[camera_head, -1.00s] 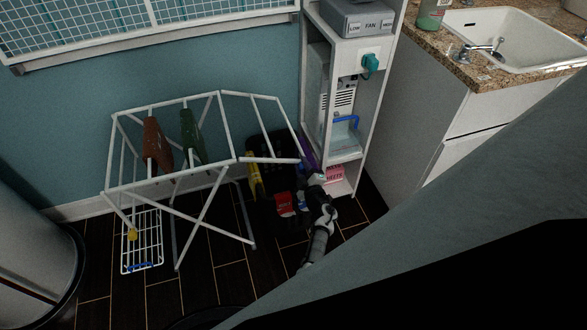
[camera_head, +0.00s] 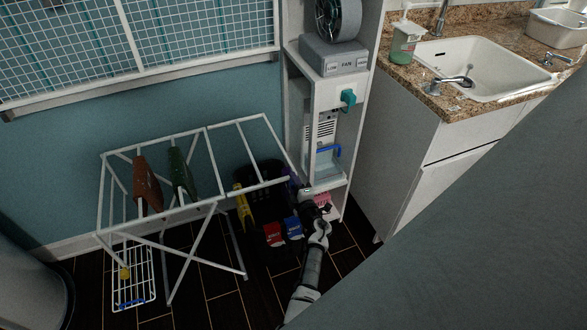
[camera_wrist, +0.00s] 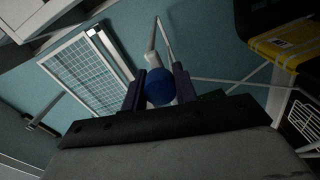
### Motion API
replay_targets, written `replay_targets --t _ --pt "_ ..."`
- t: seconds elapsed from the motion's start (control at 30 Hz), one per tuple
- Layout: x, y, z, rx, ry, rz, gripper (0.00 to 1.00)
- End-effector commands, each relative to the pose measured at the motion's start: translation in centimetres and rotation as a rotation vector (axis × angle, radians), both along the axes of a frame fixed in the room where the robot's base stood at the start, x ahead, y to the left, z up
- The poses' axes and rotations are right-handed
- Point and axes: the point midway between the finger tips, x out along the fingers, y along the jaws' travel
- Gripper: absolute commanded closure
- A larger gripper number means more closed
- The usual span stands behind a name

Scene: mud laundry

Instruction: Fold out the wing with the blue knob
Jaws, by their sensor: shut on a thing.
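The white drying rack (camera_head: 160,218) stands on crossed legs at the left of the head view. Its right wing (camera_head: 245,187) extends from the rack top toward the shelf tower, roughly in line with the top bars. My gripper (camera_head: 303,190) is at the wing's near right corner. In the wrist view, the blue knob (camera_wrist: 160,88) sits between the two dark fingers of my gripper (camera_wrist: 159,92), which is shut on it. A white bar leads away behind the knob. In the head view my gripper hides the knob.
The shelf tower (camera_head: 291,135) stands close beside my gripper. A dark bin (camera_head: 262,170) and small red and blue packs (camera_head: 273,234) are under the wing. Brown and green cloths (camera_head: 180,170) hang on the rack. A wire panel (camera_head: 135,265) with a yellow knob hangs low left.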

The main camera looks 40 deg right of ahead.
Motion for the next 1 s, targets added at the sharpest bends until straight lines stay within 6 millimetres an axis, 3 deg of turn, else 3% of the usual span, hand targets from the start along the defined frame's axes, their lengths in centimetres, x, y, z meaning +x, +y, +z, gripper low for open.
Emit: replay_targets --t 0.2,0.23,0.37,0.73,0.87,1.0 --pt "0.2 0.0 0.6 -0.009 -0.006 0.005 1.0" --pt "0.2 0.0 0.6 -0.009 -0.006 0.006 0.68" --pt "0.2 0.0 0.5 -0.007 -0.005 0.005 0.51" --pt "-0.4 0.1 0.3 -0.003 -0.004 0.001 0.5" --pt "-1.9 0.5 0.3 -0.002 -0.004 0.0 0.5" --pt "-4.8 1.4 0.2 -0.003 -0.003 -0.001 0.5"
